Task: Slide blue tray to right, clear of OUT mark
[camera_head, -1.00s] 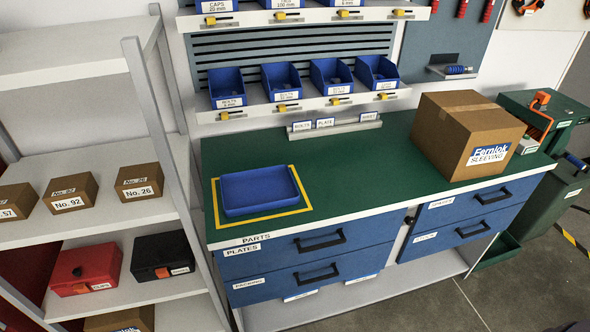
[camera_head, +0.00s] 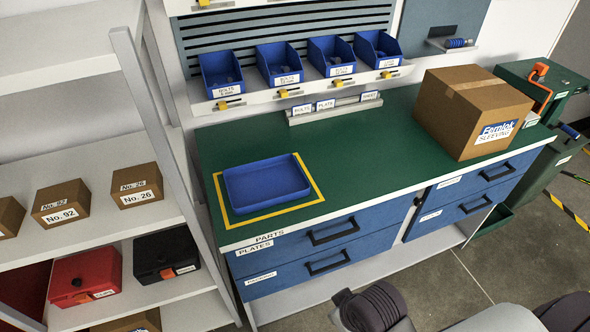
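The blue tray (camera_head: 266,188) is shallow and empty. It lies flat on the green bench top (camera_head: 365,150), inside a yellow square outline (camera_head: 318,190) near the bench's left end. No mark reading OUT is legible; the label on the bench edge below the outline reads PARTS. Grey and dark parts of my own arms show at the bottom right, in front of the bench. Neither gripper can be made out, and nothing of mine touches the tray.
A cardboard box (camera_head: 450,115) labelled Femlok Sleeving stands on the bench's right part. Green bench between tray and box is clear. A label rail (camera_head: 335,110) and several blue bins (camera_head: 277,70) stand behind. A shelf rack (camera_head: 160,120) is at the left.

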